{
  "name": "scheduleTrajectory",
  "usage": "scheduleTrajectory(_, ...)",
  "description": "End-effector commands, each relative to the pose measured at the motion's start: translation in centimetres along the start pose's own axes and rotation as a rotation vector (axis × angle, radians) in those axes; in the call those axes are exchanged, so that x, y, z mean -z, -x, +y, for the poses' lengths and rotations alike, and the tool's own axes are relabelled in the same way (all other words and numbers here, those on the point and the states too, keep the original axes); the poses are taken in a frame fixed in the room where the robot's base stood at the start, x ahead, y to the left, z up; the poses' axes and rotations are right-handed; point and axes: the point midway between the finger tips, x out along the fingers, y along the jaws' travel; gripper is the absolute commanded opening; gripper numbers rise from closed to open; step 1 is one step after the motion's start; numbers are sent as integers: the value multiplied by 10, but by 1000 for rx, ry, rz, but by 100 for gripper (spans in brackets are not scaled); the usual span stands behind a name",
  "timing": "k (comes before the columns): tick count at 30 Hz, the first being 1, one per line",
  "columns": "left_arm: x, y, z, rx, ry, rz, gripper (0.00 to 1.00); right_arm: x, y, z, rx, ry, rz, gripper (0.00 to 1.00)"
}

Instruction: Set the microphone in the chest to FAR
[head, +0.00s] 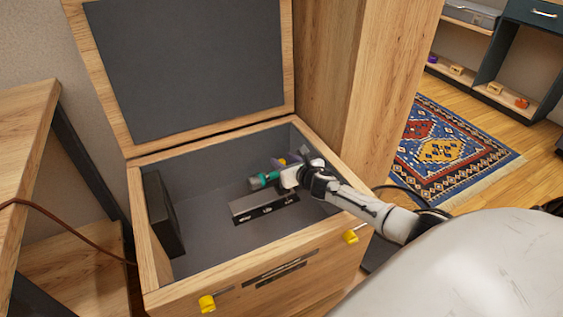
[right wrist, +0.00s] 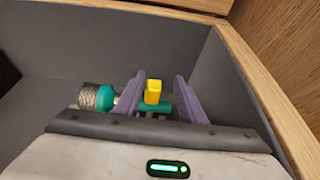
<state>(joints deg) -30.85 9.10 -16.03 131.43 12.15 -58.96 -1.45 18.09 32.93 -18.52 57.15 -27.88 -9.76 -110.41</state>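The wooden chest (head: 180,285) stands open with its lid (head: 190,70) raised. Inside it is the teal microphone (head: 259,181), by a grey strip (head: 263,207) with small labels that I cannot read. In the right wrist view the microphone (right wrist: 122,103) lies sideways, its mesh head at the left and a yellow block (right wrist: 154,91) on its body. My right gripper (head: 291,162) reaches into the chest at the microphone. Its purple fingers (right wrist: 158,86) are apart, one on each side of the yellow block, with gaps showing. My left gripper is out of view.
A dark box (head: 164,213) stands against the chest's left inner wall. Yellow latches (head: 207,303) are on the chest's front. A wooden post (head: 370,80) rises behind its right side, and a wooden table (head: 22,120) stands at the left. The chest's middle floor is clear.

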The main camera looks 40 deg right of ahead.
Motion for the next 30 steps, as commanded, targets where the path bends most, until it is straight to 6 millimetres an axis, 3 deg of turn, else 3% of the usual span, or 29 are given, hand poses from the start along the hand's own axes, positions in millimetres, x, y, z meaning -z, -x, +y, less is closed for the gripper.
scheduleTrajectory(11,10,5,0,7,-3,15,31,-1,10,4,-7,1,1,36)
scheduleTrajectory(14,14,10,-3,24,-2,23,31,-2,26,3,-7,2,3,36)
scheduleTrajectory(16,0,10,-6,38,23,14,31,-2,40,2,-6,3,3,36)
scheduleTrajectory(24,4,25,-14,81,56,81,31,-1,87,2,-5,1,2,36)
scheduleTrajectory(30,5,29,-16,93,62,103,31,0,102,1,-3,1,1,36)
